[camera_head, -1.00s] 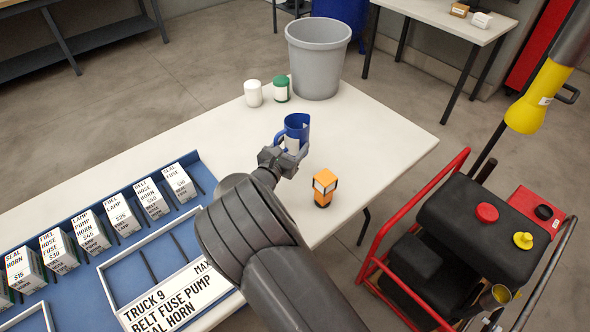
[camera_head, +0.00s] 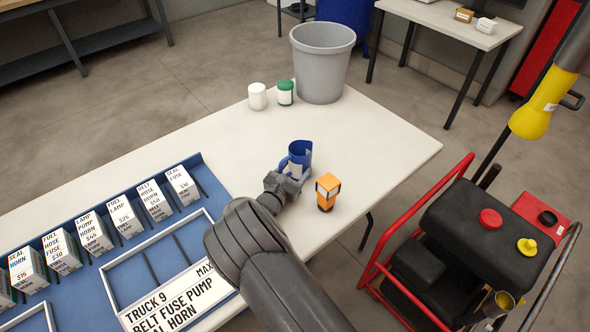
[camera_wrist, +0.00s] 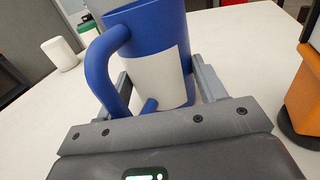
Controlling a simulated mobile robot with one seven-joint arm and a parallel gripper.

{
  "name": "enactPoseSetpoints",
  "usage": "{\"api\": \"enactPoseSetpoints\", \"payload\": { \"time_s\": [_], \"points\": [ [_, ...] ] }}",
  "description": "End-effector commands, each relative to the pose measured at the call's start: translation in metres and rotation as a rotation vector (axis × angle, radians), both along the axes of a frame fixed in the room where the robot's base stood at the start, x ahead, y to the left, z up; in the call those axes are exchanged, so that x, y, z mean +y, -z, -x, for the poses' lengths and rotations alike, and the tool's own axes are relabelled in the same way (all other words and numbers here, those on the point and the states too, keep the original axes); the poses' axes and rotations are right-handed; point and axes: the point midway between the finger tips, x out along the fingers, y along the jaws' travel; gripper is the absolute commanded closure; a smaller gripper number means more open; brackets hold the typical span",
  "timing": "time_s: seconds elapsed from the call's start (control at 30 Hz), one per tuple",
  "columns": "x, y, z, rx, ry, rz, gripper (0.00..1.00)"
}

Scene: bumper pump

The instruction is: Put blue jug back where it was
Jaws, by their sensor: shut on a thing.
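The blue jug (camera_head: 299,156) has a white label and a handle, and stands roughly upright at the table's right part. In the wrist view the blue jug (camera_wrist: 165,30) fills the middle, its handle towards the left and its top cut off by the frame. My gripper (camera_head: 288,176) is shut on the jug, with one finger on each side of it in the wrist view (camera_wrist: 160,88). The jug's base is partly hidden by my gripper, and I cannot tell whether it touches the table.
A white jar (camera_head: 257,97), a green-lidded jar (camera_head: 286,93) and a grey bin (camera_head: 321,62) stand at the back. A blue tray (camera_head: 93,273) with several labelled boxes lies left. The white table (camera_head: 380,150) is clear behind the jug.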

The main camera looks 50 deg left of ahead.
Motion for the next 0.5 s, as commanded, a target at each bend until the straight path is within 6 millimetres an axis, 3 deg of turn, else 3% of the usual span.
{"api": "enactPoseSetpoints", "payload": {
  "time_s": [0.1, 0.13, 0.37, 0.5],
  "points": [
    [0.0001, 0.0026, -0.0002, -0.001, 0.000, 0.000, 0.66],
    [0.0001, 0.0023, -0.0001, 0.000, 0.000, 0.000, 0.34],
    [-0.0001, 0.0023, 0.0000, 0.000, 0.000, 0.000, 0.15],
    [-0.0001, 0.0023, -0.0001, 0.000, 0.000, 0.000, 0.14]
  ]
}}
